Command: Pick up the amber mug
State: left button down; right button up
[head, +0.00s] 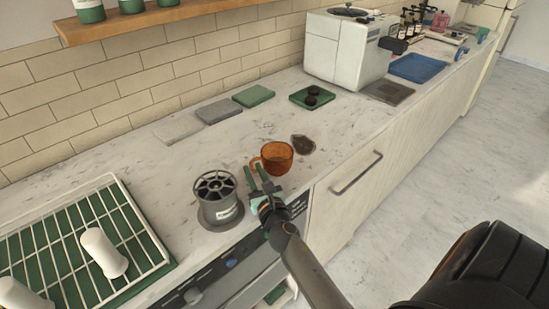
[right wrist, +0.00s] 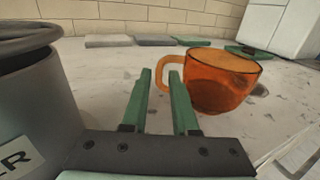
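The amber mug (head: 278,158) stands upright on the marble counter, its handle toward the left. It also shows in the right wrist view (right wrist: 222,85). My right gripper (head: 259,171) is low over the counter at the mug's handle side. In the right wrist view its two green fingers (right wrist: 160,73) are apart, with part of the handle seen between their tips. The right finger overlaps part of the handle. I cannot tell whether the handle is inside the gap or just beyond it. My left gripper is not in view.
A grey canister (head: 219,207) stands close left of my right gripper. A white wire rack (head: 130,205) is further left. A dark round patch (head: 302,144) lies right of the mug. A green tray (head: 298,98) and coffee machine (head: 336,60) are farther back.

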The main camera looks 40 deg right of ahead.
jog(key=shift+w, duration=0.1)
grip_shut()
dwell(1.5)
